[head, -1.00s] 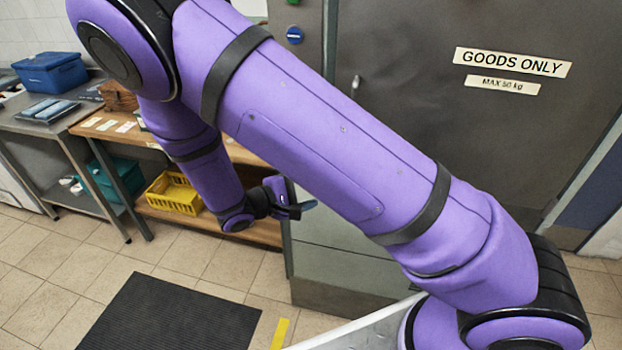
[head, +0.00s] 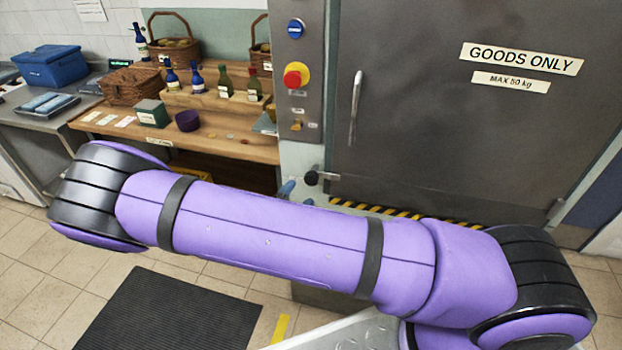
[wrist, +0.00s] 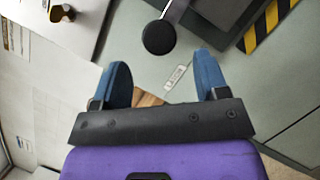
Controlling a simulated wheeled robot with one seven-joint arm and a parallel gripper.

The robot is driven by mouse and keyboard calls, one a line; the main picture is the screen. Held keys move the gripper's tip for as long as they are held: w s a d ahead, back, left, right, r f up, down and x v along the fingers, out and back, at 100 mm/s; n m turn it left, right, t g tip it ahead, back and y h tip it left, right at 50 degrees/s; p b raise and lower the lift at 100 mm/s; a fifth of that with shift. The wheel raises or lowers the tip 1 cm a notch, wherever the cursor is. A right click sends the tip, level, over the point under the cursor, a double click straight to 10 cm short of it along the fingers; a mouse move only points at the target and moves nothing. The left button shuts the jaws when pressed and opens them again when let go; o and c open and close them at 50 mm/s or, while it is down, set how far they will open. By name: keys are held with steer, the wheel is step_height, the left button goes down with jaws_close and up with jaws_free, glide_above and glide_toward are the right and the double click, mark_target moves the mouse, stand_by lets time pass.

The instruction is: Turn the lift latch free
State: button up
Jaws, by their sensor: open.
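The lift latch is a short metal lever with a round black knob (head: 312,177), set low at the left edge of the grey lift door (head: 430,120). The knob also shows in the wrist view (wrist: 159,37), at top centre, just beyond the fingertips and roughly in line with the gap between them. My gripper (wrist: 162,68) is open and empty, its two blue fingers spread apart. In the head view only blue fingertips (head: 287,188) show, just below and left of the knob; my arm hides the rest.
The door has a vertical handle (head: 355,108) and a yellow-black striped sill (head: 390,211). A panel (head: 300,70) left of it carries a red button (head: 296,75) and a brass switch (head: 296,125). A wooden counter (head: 240,148) with bottles and baskets stands to the left.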

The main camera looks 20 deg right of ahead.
mark_target(308, 182)
steer(key=x, duration=0.6)
steer(key=shift+w+d+r, duration=0.15)
steer(key=shift+d, duration=0.05)
jaws_close()
